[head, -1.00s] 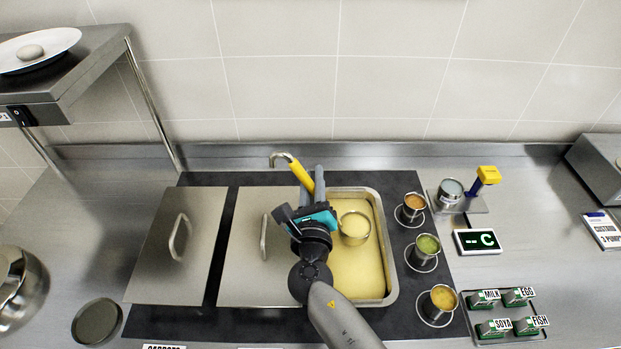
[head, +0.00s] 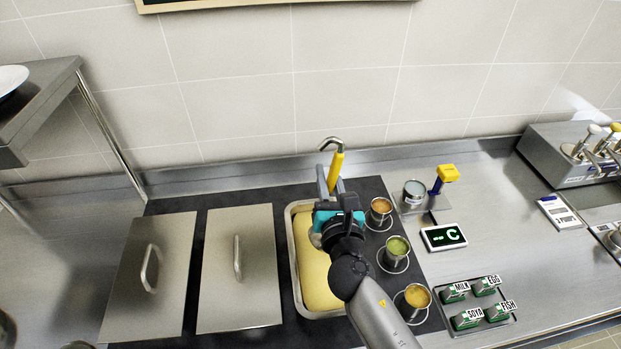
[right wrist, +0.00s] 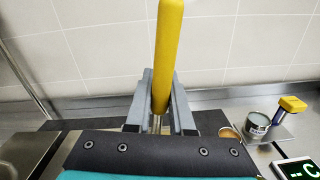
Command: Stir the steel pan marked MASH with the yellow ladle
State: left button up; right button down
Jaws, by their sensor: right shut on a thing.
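My right gripper (head: 331,186) is shut on the yellow handle of the ladle (head: 336,168), above the back right of an open steel pan (head: 292,262) filled with smooth yellow mash (head: 316,283). The handle's steel hook end points up. In the right wrist view the yellow handle (right wrist: 167,60) stands upright between the two grey fingers (right wrist: 160,118). The ladle's bowl is mostly hidden behind my gripper; a bit of its rim shows at the pan's upper part. No MASH label is visible. My left gripper is not in view.
Two lidded pans (head: 150,275) lie left of the open pan. Several small sauce cups (head: 397,252) stand close on its right. Beyond are a tin (head: 414,193), a yellow-topped blue post (head: 446,174), a display (head: 444,236) and labelled blocks (head: 483,302). A shelf (head: 45,105) juts in at left.

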jog(key=w+d+f+m+b, duration=0.1)
jog(key=d+f+m+b, duration=0.3)
jog(key=d+m, duration=0.3)
jog(key=w+d+f+m+b, duration=0.2)
jog(key=d+f+m, duration=0.4)
jog(key=d, duration=0.5)
jog(key=shift+d+f+m+b, duration=0.4)
jog(key=shift+m+b, duration=0.4)
jog(key=shift+b, duration=0.05)
dwell(1.4)
